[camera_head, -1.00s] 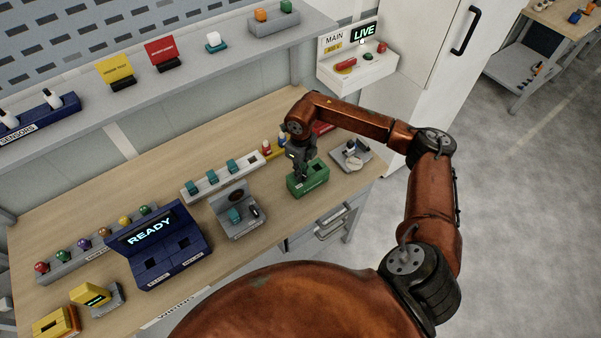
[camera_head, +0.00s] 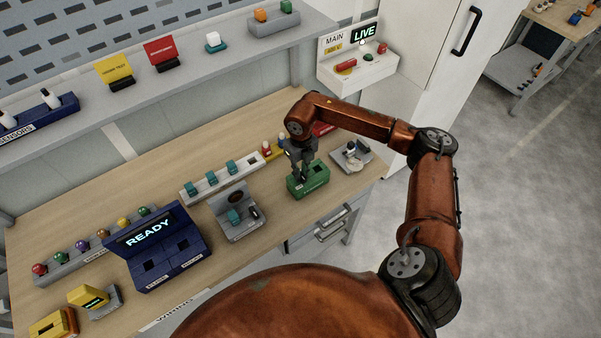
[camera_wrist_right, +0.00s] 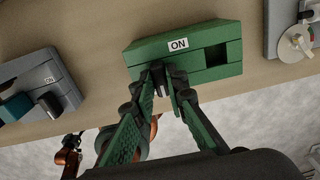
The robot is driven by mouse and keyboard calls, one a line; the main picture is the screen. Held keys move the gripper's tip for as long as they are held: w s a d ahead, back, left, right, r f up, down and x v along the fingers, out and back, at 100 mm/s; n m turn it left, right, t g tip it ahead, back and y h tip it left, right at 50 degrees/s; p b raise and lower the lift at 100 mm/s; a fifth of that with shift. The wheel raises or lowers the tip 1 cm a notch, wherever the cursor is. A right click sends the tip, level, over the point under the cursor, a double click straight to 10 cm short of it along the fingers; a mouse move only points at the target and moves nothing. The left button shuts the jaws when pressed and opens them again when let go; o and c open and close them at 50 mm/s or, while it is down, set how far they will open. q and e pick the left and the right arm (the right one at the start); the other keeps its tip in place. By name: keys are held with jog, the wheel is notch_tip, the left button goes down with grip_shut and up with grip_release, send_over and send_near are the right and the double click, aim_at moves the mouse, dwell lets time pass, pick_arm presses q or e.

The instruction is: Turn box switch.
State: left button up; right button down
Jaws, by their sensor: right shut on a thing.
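A green box (camera_head: 318,184) stands on the bench near its front right part. In the right wrist view the green box (camera_wrist_right: 205,35) has a white ON label and a dark square opening to the right. My right gripper (camera_head: 301,178) reaches down to the left part of the box. In the wrist view the right gripper's (camera_wrist_right: 162,82) fingertips are close together, shut on a small dark switch part at the box. The fingers hide most of this part, so its turn angle cannot be told. My left gripper is not in view.
A grey box (camera_head: 243,226) with a teal switch stands to the left, and a grey fixture (camera_head: 352,157) to the right. A navy READY box (camera_head: 170,262) and a white strip of teal switches (camera_head: 190,192) are farther left. A wall panel (camera_head: 345,70) reads LIVE.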

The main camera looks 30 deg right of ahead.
aim_at(301, 175)
jog(key=c, duration=1.9)
grip_release()
jog(key=shift+c, duration=0.2)
notch_tip(301, 175, up, 12)
